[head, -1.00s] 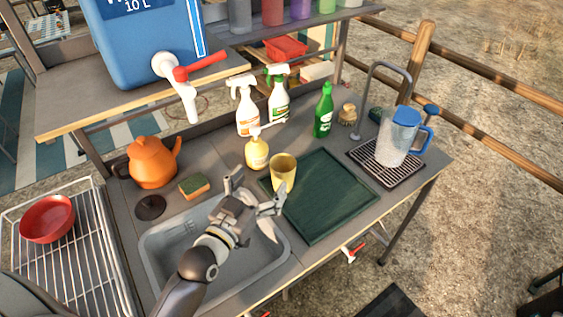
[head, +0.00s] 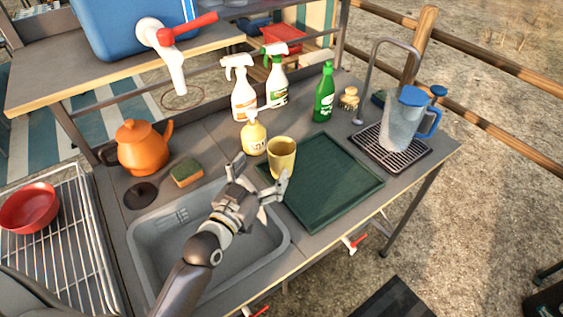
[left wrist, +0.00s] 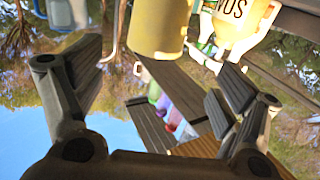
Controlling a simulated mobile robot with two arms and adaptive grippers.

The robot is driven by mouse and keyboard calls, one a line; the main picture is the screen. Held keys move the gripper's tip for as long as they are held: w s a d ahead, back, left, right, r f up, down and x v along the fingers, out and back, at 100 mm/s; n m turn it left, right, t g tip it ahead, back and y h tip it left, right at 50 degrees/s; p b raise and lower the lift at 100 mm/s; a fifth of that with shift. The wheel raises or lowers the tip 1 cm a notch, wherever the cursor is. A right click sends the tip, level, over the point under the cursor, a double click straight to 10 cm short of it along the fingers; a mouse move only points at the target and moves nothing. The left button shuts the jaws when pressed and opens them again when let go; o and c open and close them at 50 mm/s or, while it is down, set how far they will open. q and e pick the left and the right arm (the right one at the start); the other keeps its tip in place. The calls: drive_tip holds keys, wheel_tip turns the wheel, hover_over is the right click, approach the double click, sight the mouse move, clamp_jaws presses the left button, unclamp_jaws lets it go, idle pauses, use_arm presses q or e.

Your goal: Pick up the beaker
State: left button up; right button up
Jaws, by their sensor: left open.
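The beaker is a yellow cup (head: 281,158) standing upright at the far-left corner of the dark green tray (head: 325,186). My left gripper (head: 263,181) is open over the far edge of the sink, close in front of the cup. In the left wrist view the cup (left wrist: 158,30) shows at the top, ahead of and between the spread fingers (left wrist: 150,90). I cannot tell whether a finger touches it. Nothing is held. My right gripper is not in view.
A yellow pump bottle (head: 253,136) stands just behind the cup. Spray bottles (head: 243,90), a green bottle (head: 324,95) and a blue-lidded pitcher (head: 403,120) stand farther back. The sponge (head: 186,172) and orange kettle (head: 143,148) are left. Most of the tray is bare.

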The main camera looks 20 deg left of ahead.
sight(273, 155)
use_arm(q)
drive_tip(key=w, duration=0.4)
drive_tip(key=shift+d, duration=0.35)
drive_tip(key=shift+w+r+p, duration=0.1)
drive_tip(key=shift+w+p, duration=0.05)
drive_tip(key=shift+p, duration=0.15)
drive_tip(key=shift+w+d+p, duration=0.2)
drive_tip(key=shift+w+d, duration=0.05)
drive_tip(key=shift+w, duration=0.5)
drive_tip(key=shift+w+d+p, duration=0.15)
drive_tip(key=shift+w+d, duration=0.05)
drive_tip(key=shift+w, duration=0.6)
drive_tip(key=shift+w+d+p, duration=0.2)
drive_tip(key=shift+w+d, duration=0.05)
drive_tip(key=shift+w, duration=0.5)
drive_tip(key=shift+c, duration=0.2)
drive_tip(key=c, duration=1.1)
drive_tip(key=shift+r, duration=0.1)
